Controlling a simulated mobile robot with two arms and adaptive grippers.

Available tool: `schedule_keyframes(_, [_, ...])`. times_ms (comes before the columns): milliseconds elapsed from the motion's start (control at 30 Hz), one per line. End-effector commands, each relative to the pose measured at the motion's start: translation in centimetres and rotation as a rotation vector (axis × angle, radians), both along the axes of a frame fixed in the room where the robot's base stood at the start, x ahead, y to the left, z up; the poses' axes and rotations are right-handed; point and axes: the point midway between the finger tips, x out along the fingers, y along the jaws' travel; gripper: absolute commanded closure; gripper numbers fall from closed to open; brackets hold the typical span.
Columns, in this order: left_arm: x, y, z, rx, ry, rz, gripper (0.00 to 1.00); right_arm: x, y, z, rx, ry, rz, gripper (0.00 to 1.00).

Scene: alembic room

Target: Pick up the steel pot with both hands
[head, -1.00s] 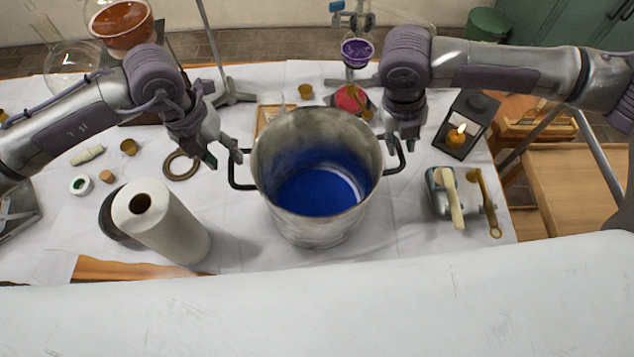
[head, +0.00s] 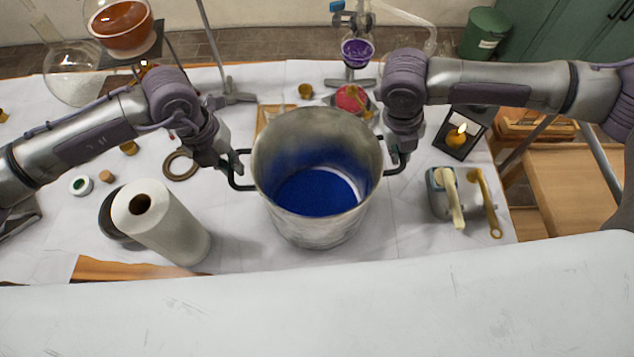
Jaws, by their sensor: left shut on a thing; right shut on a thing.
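The steel pot (head: 318,228) stands upright in the middle of the white-covered table, its inside blue toward the bottom. It has a dark handle on each side. My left gripper (head: 236,162) is shut on the pot's left handle (head: 240,186). My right gripper (head: 398,160) is shut on the pot's right handle (head: 402,167); the fingers partly hide that handle. I cannot tell any gap between the pot's base and the table.
A paper towel roll (head: 165,225) stands left of the pot. A grey device with a yellowish lever (head: 447,200) and a brass tool (head: 485,203) lie right. A lit candle lantern (head: 459,136) is behind them. Glassware on stands (head: 357,50) is behind the pot. Table cloth is clear around the pot's front.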

Motion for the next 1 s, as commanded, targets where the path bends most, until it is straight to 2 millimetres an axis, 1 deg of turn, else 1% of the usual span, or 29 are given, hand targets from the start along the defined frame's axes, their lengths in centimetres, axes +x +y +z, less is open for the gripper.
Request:
schedule_keyframes(300, [0.0, 0.0, 0.0, 0.001, -0.001, 0.001, 1.00, 0.0, 0.0, 0.1, -0.001, 0.000, -0.001, 1.00])
schedule_keyframes(567, [0.1, 0.0, 0.7, -0.002, -0.004, 0.001, 1.00, 0.1, 0.0, 0.7, 0.000, -0.003, 0.000, 1.00])
schedule_keyframes(767, [0.1, 0.0, 2.2, -0.001, -0.004, 0.001, 1.00, 0.1, 0.0, 2.2, 0.000, -0.003, 0.000, 1.00])
schedule_keyframes(1000, [0.1, 0.0, 4.4, -0.001, -0.003, 0.001, 1.00, 0.1, 0.0, 4.4, 0.000, -0.002, -0.001, 1.00])
